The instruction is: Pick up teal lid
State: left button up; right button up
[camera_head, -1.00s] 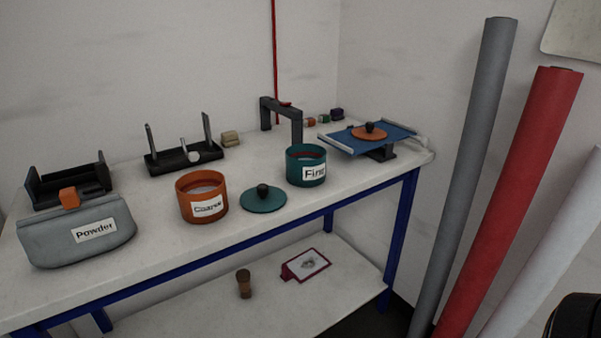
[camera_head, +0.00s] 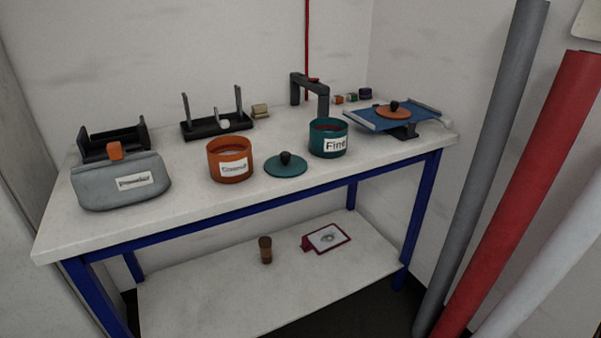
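The teal lid (camera_head: 286,169), a flat disc with a dark round knob, lies on the white table top near its front edge. It sits between the orange pot (camera_head: 230,161) with a white label on the left and the open teal pot labelled "Fine" (camera_head: 328,139) on the right. Neither of my grippers shows in the head view.
A grey "Powder" bag (camera_head: 120,183) and dark racks stand at the left. A blue tray (camera_head: 372,119) bearing an orange lid (camera_head: 393,112) is at the right. A dark arch (camera_head: 311,92) stands behind. Tall grey (camera_head: 490,150) and red (camera_head: 533,190) rolls lean at the right.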

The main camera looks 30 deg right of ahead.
aim_at(287, 164)
jog(key=u, duration=0.05)
jog(key=k, duration=0.9)
jog(key=z, duration=1.25)
jog(key=i, duration=1.8)
jog(key=u, duration=0.7)
